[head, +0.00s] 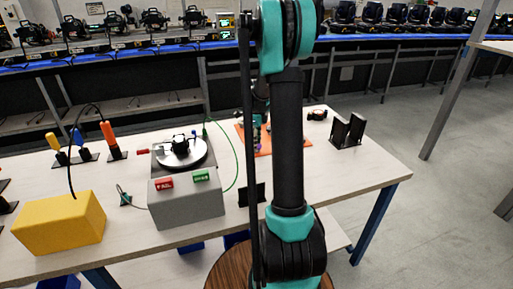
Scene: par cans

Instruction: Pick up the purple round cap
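A small purple spot (258,146), likely the purple round cap, shows at the orange mat (305,143) on the table. It sits just left of my upright dark and teal arm, which hides most of that area. The far end of my arm reaches down behind this link towards the mat. My gripper is mostly hidden there, so its fingers and whether they touch the cap cannot be made out.
A black bracket (347,130) stands right of the mat. The table's right end is clear.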

